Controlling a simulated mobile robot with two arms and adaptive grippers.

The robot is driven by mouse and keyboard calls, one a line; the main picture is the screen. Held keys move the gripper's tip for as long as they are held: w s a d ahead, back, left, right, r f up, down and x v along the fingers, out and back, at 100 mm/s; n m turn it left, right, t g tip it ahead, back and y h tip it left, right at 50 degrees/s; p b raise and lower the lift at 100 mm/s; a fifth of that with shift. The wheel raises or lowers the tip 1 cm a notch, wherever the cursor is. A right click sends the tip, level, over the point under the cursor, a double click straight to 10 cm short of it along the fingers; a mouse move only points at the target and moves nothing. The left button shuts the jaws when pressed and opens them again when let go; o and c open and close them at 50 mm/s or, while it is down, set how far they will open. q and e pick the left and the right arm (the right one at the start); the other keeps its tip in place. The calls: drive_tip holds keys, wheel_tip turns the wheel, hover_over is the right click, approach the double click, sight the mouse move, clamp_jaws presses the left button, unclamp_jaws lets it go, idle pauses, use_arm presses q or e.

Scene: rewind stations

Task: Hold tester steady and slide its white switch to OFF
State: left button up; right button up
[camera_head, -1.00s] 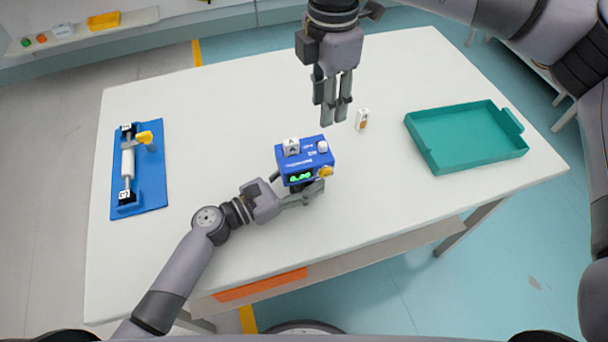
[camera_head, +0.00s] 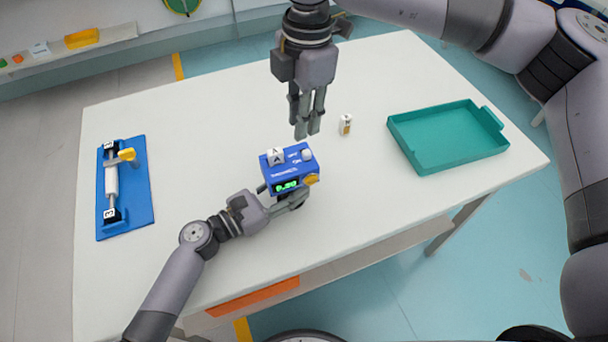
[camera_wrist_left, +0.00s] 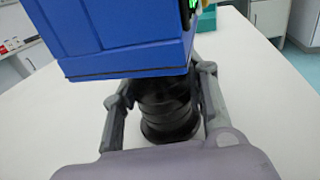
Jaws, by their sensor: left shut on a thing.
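The blue tester (camera_head: 285,175) stands near the middle of the table, with a lit green display (camera_head: 286,186), a yellow knob (camera_head: 312,179), a white block marked A (camera_head: 276,156) and the white switch (camera_head: 307,155) on its top. My left gripper (camera_head: 296,199) is shut on the tester's black base, which shows between its fingers in the left wrist view (camera_wrist_left: 165,110). The tester's blue body (camera_wrist_left: 115,35) is above those fingers. My right gripper (camera_head: 307,128) hangs above and behind the tester, apart from it, with its fingers close together; I cannot tell whether they touch.
A small white block (camera_head: 346,125) with an orange mark stands right of my right gripper. An empty teal tray (camera_head: 440,165) lies at the right of the table. A blue rewind station (camera_head: 139,205) lies at the left.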

drive_tip(key=s+a+f+n+g+y, duration=0.2)
drive_tip(key=s+a, duration=0.1)
drive_tip(key=s+a+f+n+y, duration=0.1)
drive_tip(key=s, duration=0.1)
drive_tip(key=shift+a+f+n+g+y, duration=0.25)
drive_tip(key=shift+n+g+y, duration=0.05)
drive_tip(key=shift+g+y, duration=0.1)
drive_tip(key=c, duration=0.4)
drive_tip(key=s+n+y, duration=0.1)
drive_tip(key=s+a+n+g+y, duration=0.2)
drive_tip(key=y, duration=0.1)
drive_tip(key=shift+s+a+f, duration=0.2)
drive_tip(key=shift+s+f, duration=0.05)
drive_tip(key=shift+s, duration=0.15)
drive_tip(key=s+d+f+t+y, duration=0.1)
drive_tip(key=d+f+t+y, duration=0.2)
drive_tip(key=d+t, duration=0.3)
drive_tip(key=s+d+f+t+y, duration=0.1)
drive_tip(key=d+f+t+y, duration=0.2)
drive_tip(key=d+t, duration=0.4)
drive_tip(key=d+y, duration=0.1)
drive_tip(key=d, duration=0.6)
drive_tip(key=shift+s+d+f+t, duration=0.15)
drive_tip(key=shift+s+f+t, duration=0.15)
drive_tip(key=shift+s, duration=0.1)
drive_tip(key=shift+y, duration=0.3)
